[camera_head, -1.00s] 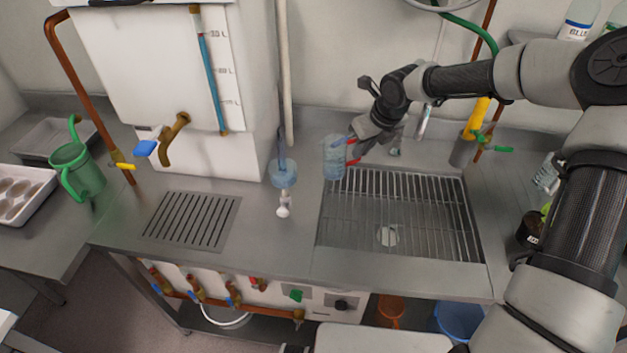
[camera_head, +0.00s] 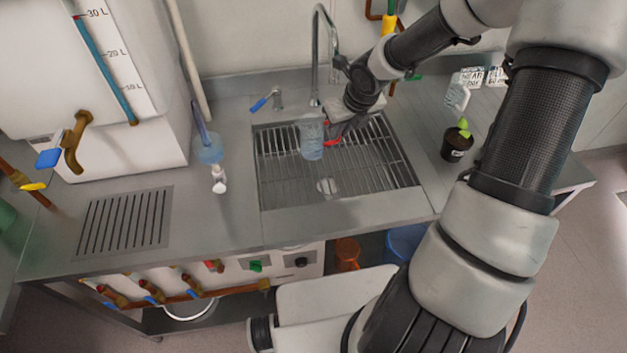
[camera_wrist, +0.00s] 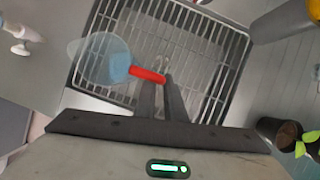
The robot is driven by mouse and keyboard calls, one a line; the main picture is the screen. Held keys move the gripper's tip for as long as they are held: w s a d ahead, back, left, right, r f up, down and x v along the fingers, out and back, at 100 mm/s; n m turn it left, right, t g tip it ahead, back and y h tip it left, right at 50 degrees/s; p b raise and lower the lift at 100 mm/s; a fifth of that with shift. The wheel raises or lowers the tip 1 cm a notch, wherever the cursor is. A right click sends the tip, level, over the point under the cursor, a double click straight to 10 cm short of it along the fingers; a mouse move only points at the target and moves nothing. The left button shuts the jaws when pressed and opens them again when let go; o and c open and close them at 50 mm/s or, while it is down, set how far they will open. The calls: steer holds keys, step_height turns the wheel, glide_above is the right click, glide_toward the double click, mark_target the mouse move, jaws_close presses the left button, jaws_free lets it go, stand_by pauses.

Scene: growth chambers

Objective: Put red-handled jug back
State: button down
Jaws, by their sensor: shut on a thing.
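The red-handled jug (camera_head: 311,138) is clear with a bluish tint and is held above the sink's wire rack (camera_head: 275,170). My gripper (camera_head: 338,136) is shut on its red handle, to the right of the jug's body. In the wrist view the jug (camera_wrist: 100,60) lies to the left of my fingers, and its red handle (camera_wrist: 147,75) sits at the fingertips (camera_wrist: 160,85). There is something light blue inside or at the bottom of the jug. Part of the rack is hidden behind the jug and my gripper.
A faucet (camera_head: 316,60) and a blue-lever tap (camera_head: 268,100) stand behind the sink. A blue round container (camera_head: 209,150) is left of it. A black-potted seedling (camera_head: 457,145) and a bottle (camera_head: 456,96) stand on the right. A slotted drain (camera_head: 125,222) lies in the left counter.

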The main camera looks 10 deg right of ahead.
steer(key=shift+s+d+f+b, duration=0.25)
steer(key=shift+f+b, duration=0.6)
steer(key=shift+f, duration=0.85)
steer(key=shift+s+d+f+b, duration=0.2)
steer(key=shift+f+b, duration=0.6)
steer(key=shift+f, duration=0.9)
steer(key=shift+s+d+f+b, duration=0.2)
steer(key=shift+f+b, duration=0.65)
steer(key=shift+f, duration=0.85)
steer(key=shift+f, duration=0.2)
steer(key=c, duration=1.8)
jaws_free()
steer(key=shift+c, duration=0.2)
steer(key=shift+r, duration=0.3)
steer(key=p+v, duration=0.6)
steer(key=v, duration=0.6)
